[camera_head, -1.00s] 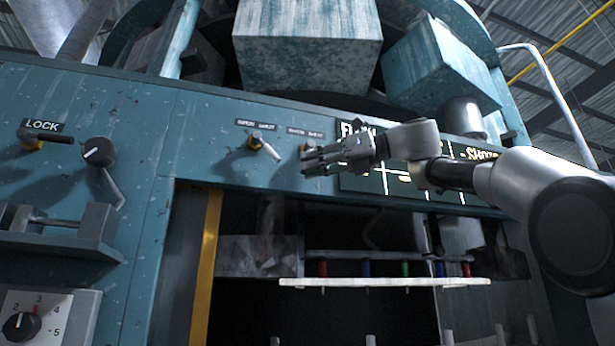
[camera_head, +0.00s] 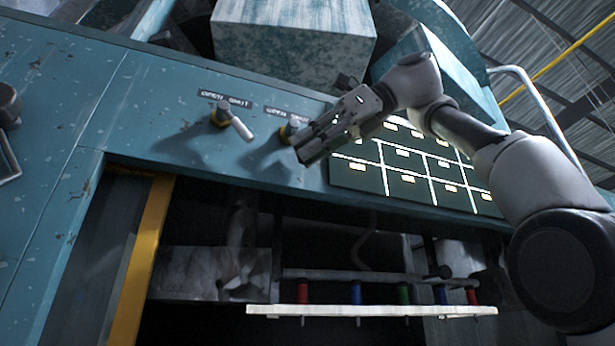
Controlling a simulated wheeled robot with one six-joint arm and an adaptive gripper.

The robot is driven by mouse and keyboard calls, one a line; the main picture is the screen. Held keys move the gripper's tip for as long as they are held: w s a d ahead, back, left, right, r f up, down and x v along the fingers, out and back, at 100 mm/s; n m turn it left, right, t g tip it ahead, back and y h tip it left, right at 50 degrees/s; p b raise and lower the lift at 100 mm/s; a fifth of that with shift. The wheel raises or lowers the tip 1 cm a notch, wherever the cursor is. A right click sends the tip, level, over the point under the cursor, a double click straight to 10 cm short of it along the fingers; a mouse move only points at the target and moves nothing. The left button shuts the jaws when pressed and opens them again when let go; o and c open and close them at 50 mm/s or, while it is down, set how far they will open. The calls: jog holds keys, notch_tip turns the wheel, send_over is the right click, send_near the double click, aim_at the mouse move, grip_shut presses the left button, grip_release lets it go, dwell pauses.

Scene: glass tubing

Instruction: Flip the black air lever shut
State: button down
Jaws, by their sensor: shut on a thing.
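My gripper (camera_head: 306,146) is at the teal panel, at the second lever from the left under the small labels. Its fingers point left and down and appear closed on that lever's handle.
A dark chart board (camera_head: 410,170) with white grid lines is right of my gripper, behind my arm. Below the panel is a dark opening with a white rack (camera_head: 370,310) of coloured pieces. A yellow vertical strip (camera_head: 142,260) edges the opening. A black knob (camera_head: 8,105) is at the far left.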

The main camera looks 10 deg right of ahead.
dwell(0.4)
jog(key=c, duration=1.7)
grip_release()
